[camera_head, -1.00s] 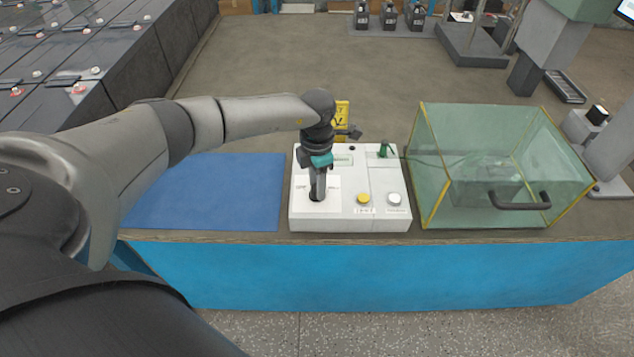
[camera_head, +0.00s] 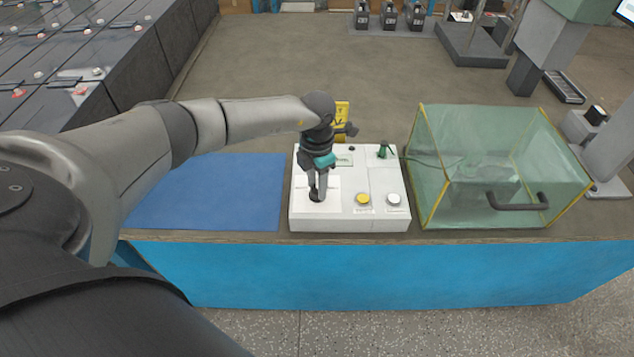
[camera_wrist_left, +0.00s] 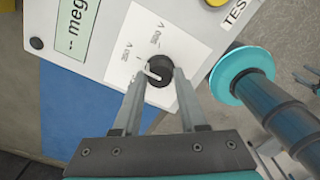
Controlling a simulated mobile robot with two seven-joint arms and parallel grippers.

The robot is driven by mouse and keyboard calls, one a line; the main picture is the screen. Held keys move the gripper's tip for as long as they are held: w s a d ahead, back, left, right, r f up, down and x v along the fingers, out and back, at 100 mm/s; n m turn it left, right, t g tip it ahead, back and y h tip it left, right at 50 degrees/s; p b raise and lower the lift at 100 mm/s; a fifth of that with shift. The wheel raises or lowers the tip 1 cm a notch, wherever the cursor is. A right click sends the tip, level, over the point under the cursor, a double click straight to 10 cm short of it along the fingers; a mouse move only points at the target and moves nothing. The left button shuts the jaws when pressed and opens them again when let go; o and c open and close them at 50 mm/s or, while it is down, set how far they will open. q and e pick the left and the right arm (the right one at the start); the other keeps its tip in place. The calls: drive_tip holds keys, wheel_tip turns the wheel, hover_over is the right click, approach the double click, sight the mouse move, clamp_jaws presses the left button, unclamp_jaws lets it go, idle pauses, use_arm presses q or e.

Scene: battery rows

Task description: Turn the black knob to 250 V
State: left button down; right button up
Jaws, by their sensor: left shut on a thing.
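The black knob (camera_wrist_left: 160,70) sits on a white label of the white tester box (camera_head: 380,217). Its white pointer mark shows in the left wrist view, beside printed voltage marks that include 250 V and 500 V. I cannot tell exactly which mark the pointer meets. My left gripper (camera_head: 316,192) points down over the left part of the box. In the left wrist view its two fingers (camera_wrist_left: 158,76) are on either side of the knob and shut on it. In the head view the fingers partly hide the knob. My right gripper cannot be made out.
A yellow button (camera_head: 363,199) and a white button (camera_head: 394,200) are right of the knob. A green plug (camera_head: 384,150) stands at the back of the box. A clear case (camera_head: 440,200) with a dark handle is to the right. A blue mat (camera_head: 210,190) lies left.

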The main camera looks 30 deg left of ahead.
use_arm(q)
drive_tip(key=shift+c, duration=2.2)
unclamp_jaws()
drive_tip(key=shift+r, duration=0.1)
wheel_tip(320, 180, up, 15)
drive_tip(key=p, duration=0.2)
